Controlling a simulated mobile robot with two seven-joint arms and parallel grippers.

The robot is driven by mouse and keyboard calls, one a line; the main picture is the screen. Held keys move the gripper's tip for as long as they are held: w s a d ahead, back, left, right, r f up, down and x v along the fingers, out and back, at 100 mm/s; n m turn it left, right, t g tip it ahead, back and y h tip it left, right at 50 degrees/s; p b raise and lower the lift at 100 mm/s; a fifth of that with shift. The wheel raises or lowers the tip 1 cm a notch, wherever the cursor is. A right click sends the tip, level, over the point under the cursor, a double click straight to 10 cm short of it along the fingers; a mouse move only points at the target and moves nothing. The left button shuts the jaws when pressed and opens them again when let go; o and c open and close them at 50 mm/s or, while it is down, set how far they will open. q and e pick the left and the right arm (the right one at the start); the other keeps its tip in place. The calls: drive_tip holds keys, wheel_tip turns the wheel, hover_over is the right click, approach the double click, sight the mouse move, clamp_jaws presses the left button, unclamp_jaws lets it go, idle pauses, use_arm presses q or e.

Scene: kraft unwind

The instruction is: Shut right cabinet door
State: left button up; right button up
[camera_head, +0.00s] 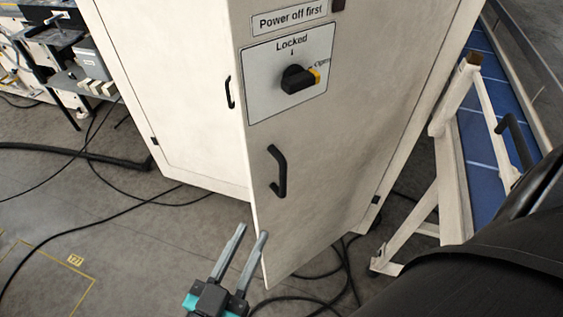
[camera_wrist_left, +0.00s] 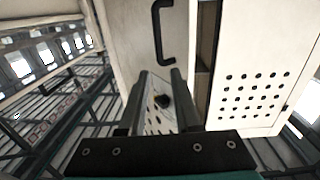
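The right cabinet door (camera_head: 325,180) stands ajar, its free left edge swung out in front of the left door (camera_head: 175,90). It carries a black bar handle (camera_head: 278,171) and a black rotary switch (camera_head: 298,79) whose yellow tip points toward "Open". In the left wrist view the handle (camera_wrist_left: 162,32) is above the fingers, and a dark gap (camera_wrist_left: 206,60) lies beside the door. My left gripper (camera_head: 252,232) is open and empty, low by the door's free edge; whether it touches cannot be told. My right gripper is out of view.
A cream frame (camera_head: 428,185) and a blue conveyor (camera_head: 485,130) stand to the right. Black cables (camera_head: 130,210) lie on the floor around the cabinet. A perforated panel (camera_wrist_left: 258,95) shows in the left wrist view. Floor at the lower left is mostly free.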

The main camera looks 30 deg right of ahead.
sight(281, 174)
use_arm(q)
drive_tip(key=x, duration=1.5)
drive_tip(key=shift+d+r+p, duration=0.2)
drive_tip(key=shift+r+p, duration=0.15)
drive_tip(key=shift+c, duration=0.2)
clamp_jaws()
idle(0.6)
